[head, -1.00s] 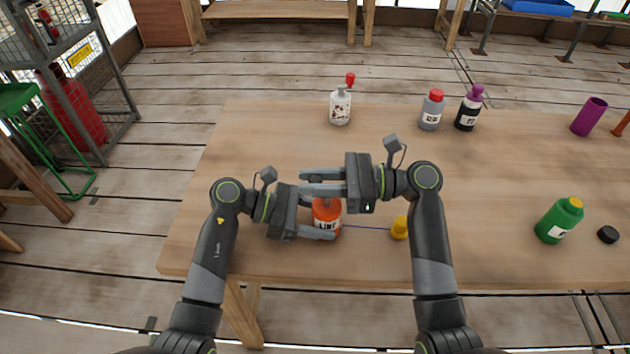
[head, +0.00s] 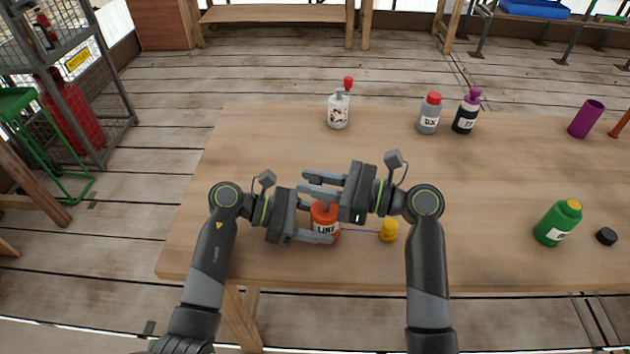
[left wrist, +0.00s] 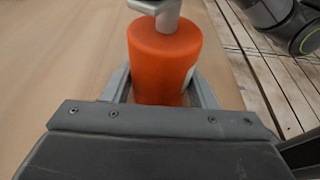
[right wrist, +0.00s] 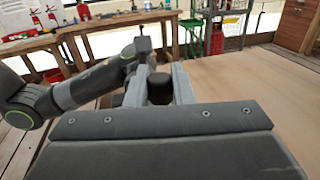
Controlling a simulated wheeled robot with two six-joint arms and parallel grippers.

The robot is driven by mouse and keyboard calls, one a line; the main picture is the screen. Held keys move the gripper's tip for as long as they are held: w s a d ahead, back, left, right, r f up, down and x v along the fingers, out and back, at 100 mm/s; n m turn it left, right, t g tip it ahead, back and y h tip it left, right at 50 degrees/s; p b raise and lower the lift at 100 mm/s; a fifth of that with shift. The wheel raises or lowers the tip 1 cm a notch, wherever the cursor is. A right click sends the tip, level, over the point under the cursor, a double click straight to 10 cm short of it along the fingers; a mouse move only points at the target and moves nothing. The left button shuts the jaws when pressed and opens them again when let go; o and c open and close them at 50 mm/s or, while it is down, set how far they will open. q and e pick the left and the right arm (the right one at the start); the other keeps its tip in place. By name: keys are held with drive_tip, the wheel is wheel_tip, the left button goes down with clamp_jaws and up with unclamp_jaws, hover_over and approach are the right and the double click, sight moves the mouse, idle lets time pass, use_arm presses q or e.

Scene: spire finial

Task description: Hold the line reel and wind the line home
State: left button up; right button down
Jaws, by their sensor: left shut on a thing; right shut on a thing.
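The line reel (head: 325,217) is an orange-red cylinder with a white "LINE" label, upright near the table's front left. My left gripper (head: 318,222) is shut around its body; the left wrist view shows the reel (left wrist: 165,60) between the two fingers. My right gripper (head: 322,184) is above the reel, shut on its top knob; a dark knob (right wrist: 159,88) shows between its fingers in the right wrist view. The knob is mostly hidden in the head view.
The wooden table (head: 270,150) is clear between the arms and its back edge. A white bottle (head: 338,111), a grey bottle (head: 429,115) and a dark bottle (head: 467,113) stand at the back. A green bottle (head: 558,223) and black cap (head: 606,237) are at right.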

drive_tip(key=c, duration=1.3)
unclamp_jaws()
drive_tip(key=shift+d, duration=0.15)
drive_tip(key=v, duration=1.1)
drive_tip(key=shift+d+f, duration=0.1)
drive_tip(key=shift+d, duration=0.3)
